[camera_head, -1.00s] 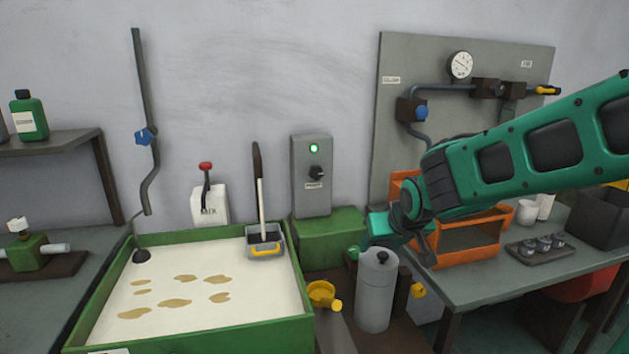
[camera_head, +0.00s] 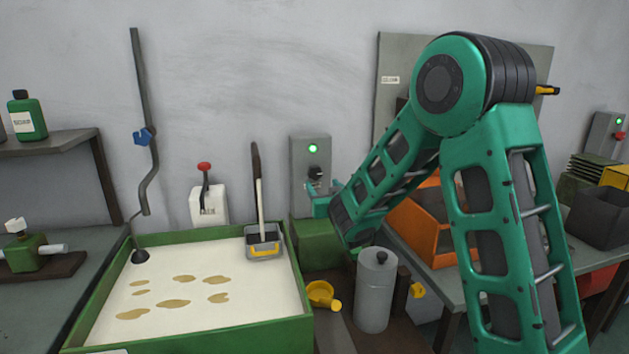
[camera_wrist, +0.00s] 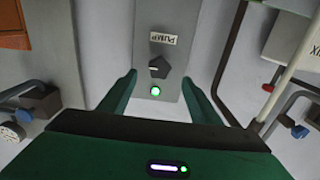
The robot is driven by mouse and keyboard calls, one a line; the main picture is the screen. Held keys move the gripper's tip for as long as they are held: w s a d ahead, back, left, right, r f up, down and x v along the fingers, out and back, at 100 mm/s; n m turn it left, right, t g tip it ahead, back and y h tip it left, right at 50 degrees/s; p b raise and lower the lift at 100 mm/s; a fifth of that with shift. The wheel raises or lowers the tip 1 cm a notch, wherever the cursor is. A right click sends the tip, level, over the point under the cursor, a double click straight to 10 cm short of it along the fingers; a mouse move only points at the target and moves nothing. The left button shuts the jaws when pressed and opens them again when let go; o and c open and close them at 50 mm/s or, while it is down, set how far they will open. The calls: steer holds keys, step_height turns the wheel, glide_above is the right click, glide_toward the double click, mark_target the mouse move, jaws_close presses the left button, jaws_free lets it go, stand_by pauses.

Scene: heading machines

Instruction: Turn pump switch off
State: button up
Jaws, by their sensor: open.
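The pump switch box (camera_head: 312,160) is a grey box on the wall with a lit green lamp (camera_head: 313,148) and a black rotary knob (camera_head: 316,173). In the wrist view the box (camera_wrist: 158,18) appears upside down, with its PUMP label (camera_wrist: 163,38), black knob (camera_wrist: 158,67) and lit green lamp (camera_wrist: 155,91). My gripper (camera_wrist: 160,80) is open, with one finger on each side of the box's knob and lamp, and nothing is held. In the head view my gripper (camera_head: 318,193) is at the box's lower part, partly hidden by my arm. I cannot tell whether the fingers touch the box.
A green-rimmed basin (camera_head: 190,336) with white liquid lies below left. A scoop with a tall handle (camera_head: 259,195) stands at its back edge. A grey canister (camera_head: 376,295) and an orange crate (camera_head: 420,228) are below right. A white lever box (camera_head: 208,205) is left.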

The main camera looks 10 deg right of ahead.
mark_target(315, 176)
steer(key=w, duration=0.8)
steer(key=shift+w, duration=0.4)
steer(key=shift+a, duration=0.1)
steer(key=c, duration=1)
